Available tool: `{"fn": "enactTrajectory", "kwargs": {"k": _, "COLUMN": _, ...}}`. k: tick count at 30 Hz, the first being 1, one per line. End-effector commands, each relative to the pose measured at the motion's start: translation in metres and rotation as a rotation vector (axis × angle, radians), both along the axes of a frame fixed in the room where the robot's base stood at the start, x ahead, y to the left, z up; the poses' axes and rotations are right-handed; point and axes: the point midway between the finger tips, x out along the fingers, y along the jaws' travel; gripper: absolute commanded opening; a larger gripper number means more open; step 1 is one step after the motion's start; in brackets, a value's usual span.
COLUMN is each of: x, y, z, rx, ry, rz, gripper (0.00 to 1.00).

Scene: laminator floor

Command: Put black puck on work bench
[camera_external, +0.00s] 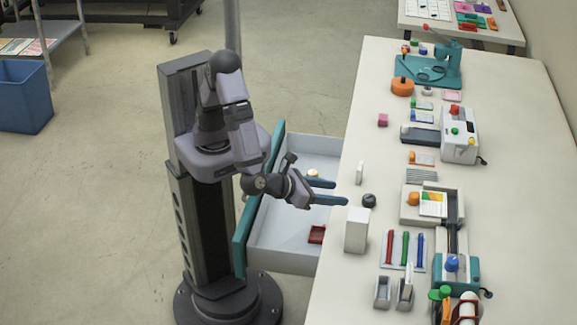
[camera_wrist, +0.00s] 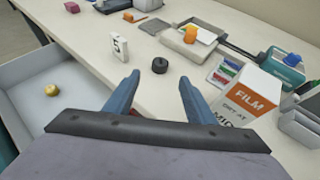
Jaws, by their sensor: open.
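The black puck (camera_external: 369,200) rests on the work bench (camera_external: 390,80), near its left edge beside the open drawer. In the wrist view the puck (camera_wrist: 159,65) sits beyond my gripper, between the lines of its two fingers. My gripper (camera_external: 334,192) is open and empty, with its blue fingers reaching from over the drawer toward the bench edge. In the wrist view its fingertips (camera_wrist: 158,79) are apart, with the puck not between them.
An open drawer (camera_external: 275,245) holds a small gold object (camera_wrist: 52,90) and a red one (camera_external: 317,234). A white FILM box (camera_external: 356,230) stands close to the puck, and a small white numbered block (camera_wrist: 119,47) stands on its other side. Several tools and machines fill the bench's right side.

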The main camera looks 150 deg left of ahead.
Motion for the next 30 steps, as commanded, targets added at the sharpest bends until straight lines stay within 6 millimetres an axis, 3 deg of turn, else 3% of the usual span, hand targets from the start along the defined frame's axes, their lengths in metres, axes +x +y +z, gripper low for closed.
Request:
{"fn": "enactTrajectory", "kwargs": {"k": 5, "x": -0.024, "y": 0.000, "z": -0.007, "rx": -0.088, "ry": -0.047, "rz": 0.099, "gripper": 0.50}}
{"fn": "enactTrajectory", "kwargs": {"k": 10, "x": -0.079, "y": -0.015, "z": -0.025, "rx": -0.300, "ry": -0.182, "rz": 0.361, "gripper": 0.50}}
{"fn": "enactTrajectory", "kwargs": {"k": 15, "x": -0.137, "y": -0.057, "z": -0.046, "rx": -0.567, "ry": -0.386, "rz": 0.746, "gripper": 0.50}}
{"fn": "enactTrajectory", "kwargs": {"k": 18, "x": -0.158, "y": -0.088, "z": -0.054, "rx": -0.703, "ry": -0.509, "rz": 0.978, "gripper": 0.50}}
{"fn": "enactTrajectory", "kwargs": {"k": 24, "x": -0.174, "y": -0.136, "z": -0.058, "rx": -0.890, "ry": -0.707, "rz": 1.357, "gripper": 0.50}}
{"fn": "enactTrajectory", "kwargs": {"k": 30, "x": -0.175, "y": -0.157, "z": -0.056, "rx": -0.965, "ry": -0.795, "rz": 1.538, "gripper": 0.50}}
